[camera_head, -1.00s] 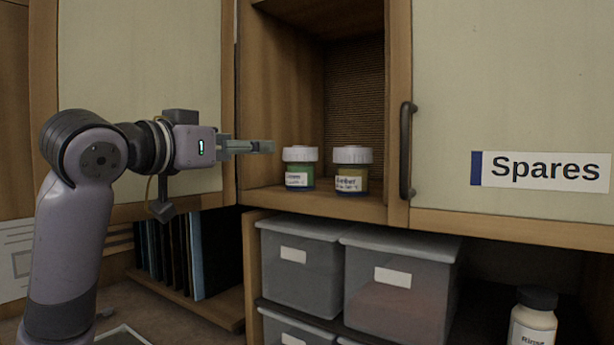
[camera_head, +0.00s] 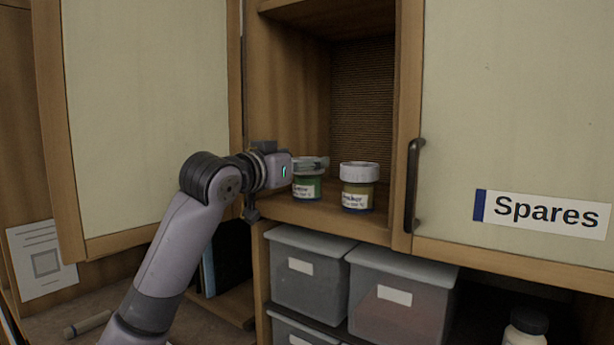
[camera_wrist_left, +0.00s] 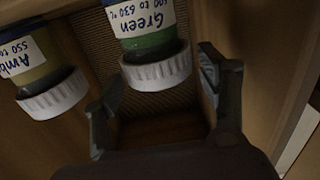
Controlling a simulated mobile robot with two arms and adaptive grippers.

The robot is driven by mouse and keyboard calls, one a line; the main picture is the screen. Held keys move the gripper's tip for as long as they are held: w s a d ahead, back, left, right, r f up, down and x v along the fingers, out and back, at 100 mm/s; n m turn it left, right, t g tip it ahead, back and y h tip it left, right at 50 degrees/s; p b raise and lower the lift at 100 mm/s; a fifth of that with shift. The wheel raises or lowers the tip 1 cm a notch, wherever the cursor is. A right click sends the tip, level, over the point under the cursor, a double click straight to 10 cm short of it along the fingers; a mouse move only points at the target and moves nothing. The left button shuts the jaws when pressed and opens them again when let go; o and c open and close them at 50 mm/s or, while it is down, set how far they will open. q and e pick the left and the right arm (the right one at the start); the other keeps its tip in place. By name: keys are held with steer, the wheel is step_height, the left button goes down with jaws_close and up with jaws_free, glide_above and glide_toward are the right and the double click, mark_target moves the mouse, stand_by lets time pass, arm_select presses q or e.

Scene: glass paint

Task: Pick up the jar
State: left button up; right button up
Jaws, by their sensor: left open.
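The green jar (camera_head: 306,188) stands upright on the cupboard shelf, with a white ribbed lid and a white label. In the left wrist view the green jar (camera_wrist_left: 150,45) shows inverted, its label reading "Green". The amber jar (camera_head: 359,187) stands to its right, and shows at the left edge of the left wrist view (camera_wrist_left: 42,72). My left gripper (camera_head: 318,163) is open at the green jar's lid, partly covering it. In the left wrist view my left gripper (camera_wrist_left: 160,95) has its fingers apart on both sides of the green jar's lid. My right gripper is out of view.
The shelf (camera_head: 330,220) sits in an open cupboard compartment with wooden side walls. A closed door with a handle (camera_head: 412,185) and a "Spares" label (camera_head: 540,213) is on the right. Grey lidded bins (camera_head: 310,275) stand below. A dark-capped bottle (camera_head: 527,326) is at lower right.

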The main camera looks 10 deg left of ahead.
arm_select(q)
steer(key=shift+p+x, duration=0.55)
steer(key=shift+x, duration=0.9)
steer(key=shift+s, duration=0.1)
steer(key=shift+c, duration=0.3)
steer(key=shift+c, duration=0.7)
steer(key=c, duration=1.4)
